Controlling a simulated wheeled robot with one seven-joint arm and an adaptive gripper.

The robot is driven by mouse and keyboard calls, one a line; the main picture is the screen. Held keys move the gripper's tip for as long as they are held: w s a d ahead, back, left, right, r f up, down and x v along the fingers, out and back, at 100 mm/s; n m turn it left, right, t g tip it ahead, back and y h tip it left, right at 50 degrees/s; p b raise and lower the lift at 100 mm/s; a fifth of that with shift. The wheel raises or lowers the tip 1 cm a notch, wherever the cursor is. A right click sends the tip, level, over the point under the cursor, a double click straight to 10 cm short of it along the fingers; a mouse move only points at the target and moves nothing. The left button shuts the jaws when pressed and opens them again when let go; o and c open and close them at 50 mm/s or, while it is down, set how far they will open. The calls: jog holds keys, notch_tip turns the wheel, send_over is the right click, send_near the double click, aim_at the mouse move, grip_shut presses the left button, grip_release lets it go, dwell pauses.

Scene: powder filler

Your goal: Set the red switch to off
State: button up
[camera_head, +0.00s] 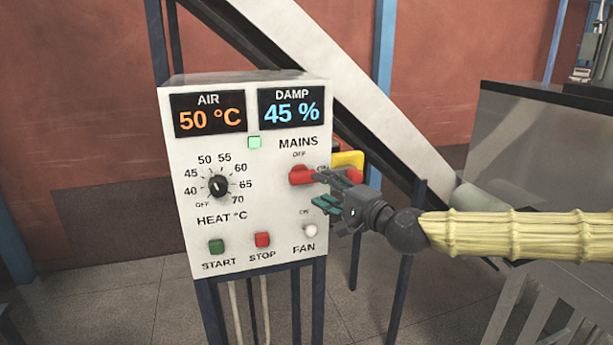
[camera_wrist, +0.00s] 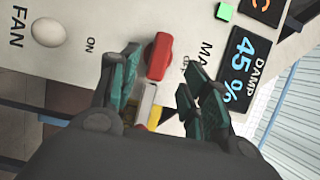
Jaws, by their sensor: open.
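The red switch (camera_head: 301,175) is a rotary handle under the MAINS label on the white control box (camera_head: 182,235). My gripper (camera_head: 322,190) is open, just right of the handle and in front of the box. In the wrist view the red switch (camera_wrist: 158,57) shows between and beyond the two green-padded fingers. I cannot tell whether a finger touches it.
A yellow plate with a red button (camera_head: 348,160) is behind the gripper at the box's right side. The heat knob (camera_head: 218,186), START button (camera_head: 217,247) and STOP button (camera_head: 262,240) are further left.

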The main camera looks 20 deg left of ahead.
aim_at(307, 180)
jog(key=p+x, duration=0.3)
jog(key=x, duration=0.4)
jog(key=shift+w+a, duration=0.1)
jog(key=c, duration=1)
